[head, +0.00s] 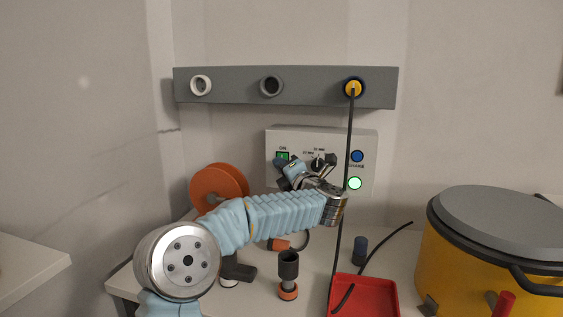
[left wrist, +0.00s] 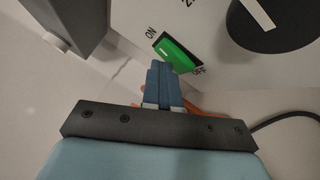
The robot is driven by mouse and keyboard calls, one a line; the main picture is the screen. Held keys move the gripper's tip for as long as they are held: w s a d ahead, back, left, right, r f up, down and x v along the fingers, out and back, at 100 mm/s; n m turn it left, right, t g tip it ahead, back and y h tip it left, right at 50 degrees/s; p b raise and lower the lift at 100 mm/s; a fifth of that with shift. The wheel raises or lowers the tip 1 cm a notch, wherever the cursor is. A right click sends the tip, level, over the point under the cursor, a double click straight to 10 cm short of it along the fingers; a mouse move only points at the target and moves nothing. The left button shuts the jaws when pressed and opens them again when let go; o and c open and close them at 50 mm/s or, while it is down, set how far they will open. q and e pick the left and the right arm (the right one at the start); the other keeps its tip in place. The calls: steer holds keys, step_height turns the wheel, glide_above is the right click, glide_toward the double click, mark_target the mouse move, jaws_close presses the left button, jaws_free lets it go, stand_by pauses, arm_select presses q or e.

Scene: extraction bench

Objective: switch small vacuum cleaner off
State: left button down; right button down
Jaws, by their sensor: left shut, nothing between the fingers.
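A pale control box (head: 367,138) is on the wall under a grey rail. It carries a green rocker switch (head: 283,156) marked ON and OFF, also large in the left wrist view (left wrist: 177,53), and a black rotary knob (head: 318,162). A blue button (head: 357,156) and a lit green lamp (head: 355,183) are at its right. My left gripper (head: 283,165) is shut and empty. In the left wrist view its blue fingertips (left wrist: 162,66) are at the switch's lower edge, near OFF; I cannot tell if they touch. My right gripper is not in view.
A yellow drum with a grey lid (head: 490,215) stands at the right. A red tray (head: 375,290) and a black-and-orange fitting (head: 288,267) are on the bench. An orange reel (head: 218,185) is left of the box. A black cable (head: 350,130) hangs from the grey rail (head: 320,85).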

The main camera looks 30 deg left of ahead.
arm_select(q)
steer(key=shift+w+a+r, duration=0.15)
steer(key=shift+r, duration=0.2)
stand_by(0.6)
steer(key=shift+f+b, duration=0.25)
steer(key=shift+b, duration=0.35)
steer(key=shift+f, duration=0.1)
steer(key=s+b, duration=0.1)
steer(key=s+d+b, duration=0.1)
steer(key=s, duration=0.1)
steer(key=s+b, duration=0.2)
steer(key=shift+d+r, duration=0.2)
steer(key=shift+r, duration=0.1)
stand_by(0.5)
